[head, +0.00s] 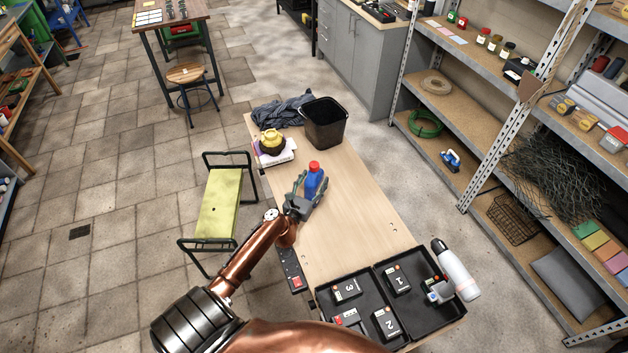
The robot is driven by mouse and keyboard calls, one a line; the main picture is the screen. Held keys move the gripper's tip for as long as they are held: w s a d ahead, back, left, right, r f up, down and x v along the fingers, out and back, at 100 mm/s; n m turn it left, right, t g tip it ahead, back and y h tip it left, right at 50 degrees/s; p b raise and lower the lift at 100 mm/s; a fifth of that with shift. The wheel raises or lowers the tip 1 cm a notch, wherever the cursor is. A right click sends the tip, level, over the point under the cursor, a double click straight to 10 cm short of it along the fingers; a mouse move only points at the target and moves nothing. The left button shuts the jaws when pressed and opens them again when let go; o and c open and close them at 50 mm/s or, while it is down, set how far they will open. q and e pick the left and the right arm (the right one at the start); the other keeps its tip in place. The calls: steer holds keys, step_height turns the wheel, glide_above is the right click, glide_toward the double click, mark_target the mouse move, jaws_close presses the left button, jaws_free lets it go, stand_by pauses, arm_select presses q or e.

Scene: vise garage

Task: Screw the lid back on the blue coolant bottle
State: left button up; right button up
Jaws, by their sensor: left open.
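The blue coolant bottle (314,181) stands upright on the wooden bench, left of the bench's middle. A red lid (314,167) shows at the top of the bottle; I cannot tell whether it is threaded tight. My left gripper (308,187) reaches in from the near side, low at the bottle. Its fingers are open, one showing on the bottle's left side, and they partly hide the lower bottle. I cannot tell whether they touch it. My right gripper is not in view.
The bench (355,215) is clear right of the bottle. Behind stand a yellow-and-black object (271,142), a black bin (324,123) and a dark cloth (280,111). A green-yellow stool (220,203) stands left.

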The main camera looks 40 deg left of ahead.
arm_select(q)
steer(key=v, duration=1.1)
steer(key=shift+s+p, duration=0.35)
steer(key=shift+p, duration=0.1)
